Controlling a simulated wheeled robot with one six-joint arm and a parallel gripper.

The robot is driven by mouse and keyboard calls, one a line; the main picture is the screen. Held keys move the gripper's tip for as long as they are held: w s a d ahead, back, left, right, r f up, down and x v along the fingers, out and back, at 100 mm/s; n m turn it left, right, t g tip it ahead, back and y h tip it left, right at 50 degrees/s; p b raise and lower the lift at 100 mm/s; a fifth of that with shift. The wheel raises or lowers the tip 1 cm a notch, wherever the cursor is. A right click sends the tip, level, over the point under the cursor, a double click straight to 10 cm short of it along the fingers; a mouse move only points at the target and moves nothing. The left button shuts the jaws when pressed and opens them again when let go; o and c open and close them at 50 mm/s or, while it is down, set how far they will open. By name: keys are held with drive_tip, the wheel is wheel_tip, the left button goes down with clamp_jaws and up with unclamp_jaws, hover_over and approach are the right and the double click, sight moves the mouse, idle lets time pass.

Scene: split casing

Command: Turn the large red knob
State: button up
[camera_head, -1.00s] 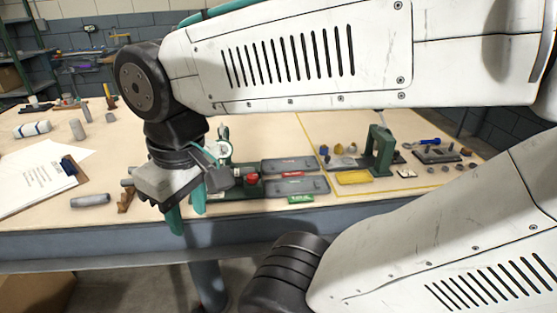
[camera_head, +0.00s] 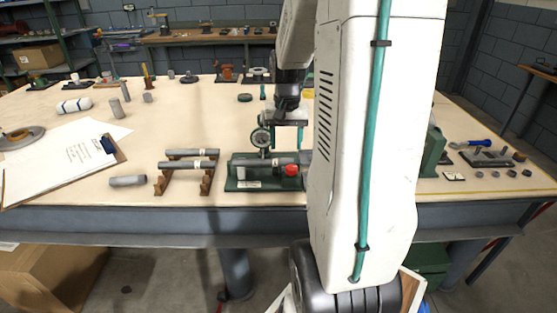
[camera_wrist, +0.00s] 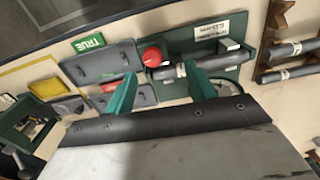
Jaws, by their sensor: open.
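The red knob (camera_head: 291,170) sits at the front right of a green fixture (camera_head: 240,184) on the table. In the wrist view the red knob (camera_wrist: 152,56) shows as a round cap beside a grey cylinder (camera_wrist: 168,72) lying on the green fixture (camera_wrist: 266,42). My gripper (camera_head: 288,149) is open, its teal fingers pointing down above and behind the fixture. In the wrist view my gripper (camera_wrist: 160,70) has its fingers spread, with the knob between and beyond the tips. The fingers appear apart from the knob.
A dial gauge (camera_head: 261,138) stands just left of my gripper. Grey bars lie on a brown rack (camera_head: 160,184) to the left. Grey trays (camera_wrist: 105,63) and a green TRUE label (camera_wrist: 88,43) lie beside the fixture. My arm hides part of the table's right side.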

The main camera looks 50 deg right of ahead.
sight(292, 167)
drive_tip(key=shift+s+d+f+m, duration=0.15)
drive_tip(key=shift+d+f+m, duration=0.05)
drive_tip(key=shift+d+f, duration=0.4)
drive_tip(key=shift+s+d+f+m, duration=0.1)
drive_tip(key=shift+d+f+m, duration=0.2)
drive_tip(key=shift+d, duration=0.35)
wheel_tip(292, 167, down, 8)
drive_tip(key=shift+r, duration=0.1)
drive_tip(key=c, duration=1)
